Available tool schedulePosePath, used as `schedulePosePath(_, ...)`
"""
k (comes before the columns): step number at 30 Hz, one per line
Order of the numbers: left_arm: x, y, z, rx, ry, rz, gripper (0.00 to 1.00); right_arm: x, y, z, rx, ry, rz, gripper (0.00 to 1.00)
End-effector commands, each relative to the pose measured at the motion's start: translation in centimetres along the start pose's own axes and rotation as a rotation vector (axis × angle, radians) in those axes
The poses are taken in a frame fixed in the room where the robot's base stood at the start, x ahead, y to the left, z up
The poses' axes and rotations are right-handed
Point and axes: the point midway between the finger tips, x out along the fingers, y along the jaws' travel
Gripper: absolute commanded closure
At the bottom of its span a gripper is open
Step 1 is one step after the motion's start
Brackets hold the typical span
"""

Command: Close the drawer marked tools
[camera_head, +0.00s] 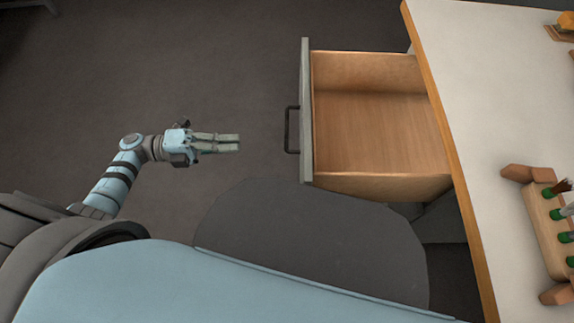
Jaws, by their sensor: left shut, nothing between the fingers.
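The drawer (370,136) stands open, pulled out to the left from under the workbench. It is wooden inside and looks empty. Its grey front panel (306,90) faces left and carries a dark bar handle (289,130). I cannot see a tools label from this angle. My left gripper (238,143) is shut and empty, its fingers pointing right at the handle, with a clear gap between them. My right gripper is not in view.
The workbench (470,60) has a pale top with a wooden edge and fills the right side. A wooden rack (545,218) with several green-collared tools stands on it. An orange object (565,20) sits at the top right corner. Dark floor is free left of the drawer.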

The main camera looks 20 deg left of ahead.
Motion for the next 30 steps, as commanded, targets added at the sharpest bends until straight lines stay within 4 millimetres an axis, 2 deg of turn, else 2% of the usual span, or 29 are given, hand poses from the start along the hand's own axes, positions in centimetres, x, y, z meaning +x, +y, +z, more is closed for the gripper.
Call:
schedulePosePath(1, 0.0, 0.4, -0.5, 0.024, 0.041, 0.011, 1.00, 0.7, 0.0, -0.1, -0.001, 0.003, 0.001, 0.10)
schedulePosePath(4, 0.7, -0.1, -1.0, 0.035, 0.070, 0.017, 1.00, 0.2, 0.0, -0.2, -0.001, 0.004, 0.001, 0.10)
schedulePosePath(7, 2.1, -0.4, -1.1, 0.034, 0.068, 0.014, 1.00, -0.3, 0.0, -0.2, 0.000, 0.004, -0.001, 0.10)
schedulePosePath(21, 11.9, -0.2, -1.6, 0.031, 0.064, 0.011, 1.00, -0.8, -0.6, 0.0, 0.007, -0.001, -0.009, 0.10)
schedulePosePath(25, 13.4, -0.1, -1.7, 0.029, 0.064, 0.011, 1.00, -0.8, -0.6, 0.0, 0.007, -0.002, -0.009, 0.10)
schedulePosePath(30, 14.0, -0.1, -1.7, 0.030, 0.063, 0.013, 1.00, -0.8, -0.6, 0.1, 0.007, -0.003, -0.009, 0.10)
